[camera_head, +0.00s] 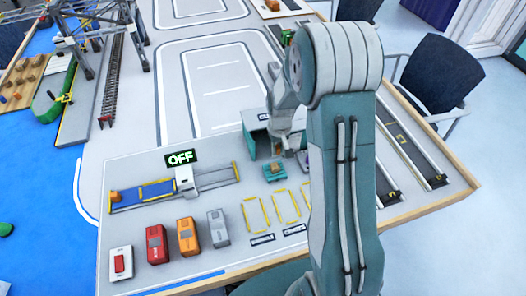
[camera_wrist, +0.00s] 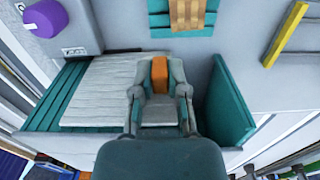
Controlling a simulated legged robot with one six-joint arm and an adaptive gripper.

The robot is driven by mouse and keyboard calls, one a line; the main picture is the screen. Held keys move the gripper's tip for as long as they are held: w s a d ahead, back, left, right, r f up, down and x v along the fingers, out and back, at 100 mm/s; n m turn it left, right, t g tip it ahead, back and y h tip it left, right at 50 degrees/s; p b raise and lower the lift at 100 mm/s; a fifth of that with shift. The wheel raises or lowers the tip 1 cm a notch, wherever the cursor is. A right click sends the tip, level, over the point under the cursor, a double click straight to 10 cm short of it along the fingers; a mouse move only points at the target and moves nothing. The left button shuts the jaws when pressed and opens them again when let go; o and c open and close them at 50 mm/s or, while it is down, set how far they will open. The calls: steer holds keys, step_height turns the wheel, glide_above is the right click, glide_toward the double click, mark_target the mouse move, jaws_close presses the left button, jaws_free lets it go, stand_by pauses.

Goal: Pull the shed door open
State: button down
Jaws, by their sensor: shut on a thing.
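The teal shed (camera_head: 256,142) stands at the back right of the layout board, partly hidden by my arm. In the wrist view it shows as a teal slatted part (camera_wrist: 58,95), a white slatted panel (camera_wrist: 100,88) and a teal side panel (camera_wrist: 229,98) on the right. My gripper (camera_wrist: 160,88) is at the shed front, its two fingers closed around an upright orange handle (camera_wrist: 159,70). In the head view my gripper (camera_head: 278,146) is small and partly hidden. I cannot tell how far the door stands open.
A teal pallet with a brown box (camera_head: 274,172) lies just in front of the shed; the wrist view also shows it (camera_wrist: 187,14). A purple rounded object (camera_wrist: 45,17) is beside the shed. Toy vehicles, a blue conveyor (camera_head: 150,195) and yellow-marked bays (camera_head: 256,213) lie nearby.

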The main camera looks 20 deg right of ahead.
steer(key=d, duration=0.3)
steer(key=shift+d, duration=0.15)
steer(key=c, duration=0.6)
jaws_free()
steer(key=shift+c, duration=0.2)
steer(key=shift+r, duration=0.1)
step_height(320, 180, up, 12)
steer(key=shift+f, duration=0.2)
